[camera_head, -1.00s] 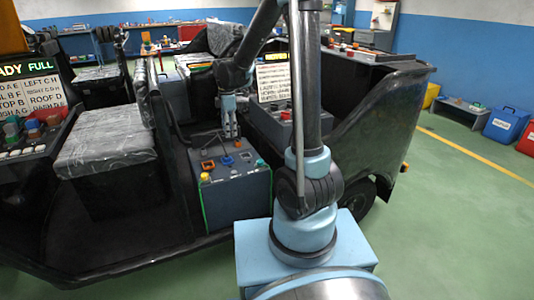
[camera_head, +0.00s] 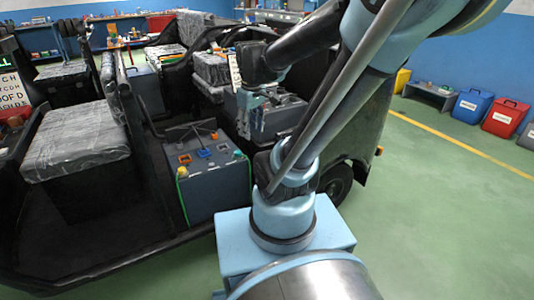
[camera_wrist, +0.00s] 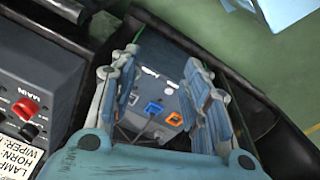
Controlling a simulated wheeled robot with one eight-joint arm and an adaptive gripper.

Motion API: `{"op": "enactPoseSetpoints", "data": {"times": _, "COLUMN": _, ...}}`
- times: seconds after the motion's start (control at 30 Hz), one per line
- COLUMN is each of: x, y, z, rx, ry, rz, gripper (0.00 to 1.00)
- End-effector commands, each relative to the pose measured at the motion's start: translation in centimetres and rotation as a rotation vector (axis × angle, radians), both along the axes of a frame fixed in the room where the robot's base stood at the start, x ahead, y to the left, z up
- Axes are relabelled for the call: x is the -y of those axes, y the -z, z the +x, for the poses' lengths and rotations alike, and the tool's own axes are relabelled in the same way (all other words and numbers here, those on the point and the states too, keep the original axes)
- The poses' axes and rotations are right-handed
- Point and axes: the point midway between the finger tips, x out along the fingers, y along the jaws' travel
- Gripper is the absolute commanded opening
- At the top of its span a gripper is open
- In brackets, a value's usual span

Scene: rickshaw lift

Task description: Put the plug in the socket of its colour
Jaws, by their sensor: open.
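A dark grey box (camera_head: 220,190) stands on the vehicle floor. Its top carries a blue connector piece (camera_head: 204,152) and orange connector pieces (camera_head: 184,158); I cannot tell plug from socket. My gripper (camera_head: 250,128) hangs beyond and to the right of the box top in the head view. In the wrist view my gripper (camera_wrist: 160,95) is open and empty, with the blue piece (camera_wrist: 153,107) and an orange piece (camera_wrist: 174,118) showing between its fingers. They lie farther off, apart from the fingers.
A plastic-covered seat (camera_head: 75,145) is left of the box. The green floor at right is clear.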

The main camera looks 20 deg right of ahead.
Motion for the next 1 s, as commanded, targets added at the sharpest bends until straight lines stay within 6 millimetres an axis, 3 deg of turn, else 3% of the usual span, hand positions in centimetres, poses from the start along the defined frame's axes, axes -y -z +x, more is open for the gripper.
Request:
{"op": "enactPoseSetpoints", "data": {"times": 0.3, "x": 2.6, "y": 2.8, "z": -6.4, "rx": 0.035, "ry": 0.353, "rz": 0.044, "gripper": 0.43}}
{"op": "enactPoseSetpoints", "data": {"times": 0.5, "x": 3.4, "y": 4.6, "z": -8.8, "rx": 0.051, "ry": 0.514, "rz": 0.068, "gripper": 0.43}}
{"op": "enactPoseSetpoints", "data": {"times": 1.0, "x": 3.5, "y": 5.2, "z": -9.6, "rx": 0.058, "ry": 0.576, "rz": 0.078, "gripper": 0.43}}
